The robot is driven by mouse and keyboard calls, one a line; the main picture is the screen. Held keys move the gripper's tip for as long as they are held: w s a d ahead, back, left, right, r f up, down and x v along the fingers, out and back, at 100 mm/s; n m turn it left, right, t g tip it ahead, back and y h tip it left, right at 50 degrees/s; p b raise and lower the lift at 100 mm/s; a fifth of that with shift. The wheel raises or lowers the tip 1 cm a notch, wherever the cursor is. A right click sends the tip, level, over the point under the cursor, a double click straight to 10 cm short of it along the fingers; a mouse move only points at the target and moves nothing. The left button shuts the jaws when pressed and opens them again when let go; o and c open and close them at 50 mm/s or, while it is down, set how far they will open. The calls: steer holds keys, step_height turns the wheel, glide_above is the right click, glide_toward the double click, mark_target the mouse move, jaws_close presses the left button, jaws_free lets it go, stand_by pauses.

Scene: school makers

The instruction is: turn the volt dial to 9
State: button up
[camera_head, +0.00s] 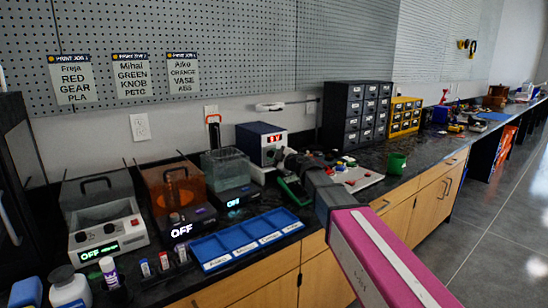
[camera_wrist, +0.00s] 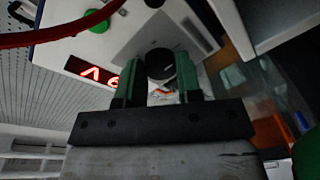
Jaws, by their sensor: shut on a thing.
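The power supply (camera_head: 259,150) is a white-fronted box with a dark blue top, standing against the back wall of the bench. Its red display (camera_head: 273,139) seems to read 9 V; in the wrist view the display (camera_wrist: 95,72) is upside down and partly covered by a finger. The black volt dial (camera_wrist: 160,64) sits between the green fingers of my gripper (camera_wrist: 158,76), which is shut on it. In the head view my gripper (camera_head: 284,160) is at the box's front, and my arm hides the dial.
A red cable (camera_wrist: 60,38) and a green knob (camera_wrist: 97,20) are close to my fingers on the panel. A blue tray (camera_head: 210,251) lies at the bench front, and a green cup (camera_head: 396,163) stands right of my arm. Clear-lidded machines stand left.

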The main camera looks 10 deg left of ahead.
steer(key=o, duration=0.9)
steer(key=shift+o, duration=0.2)
steer(key=v, duration=1)
steer(key=shift+s+f, duration=0.1)
steer(key=shift+s+d, duration=0.15)
steer(key=shift+d, duration=0.2)
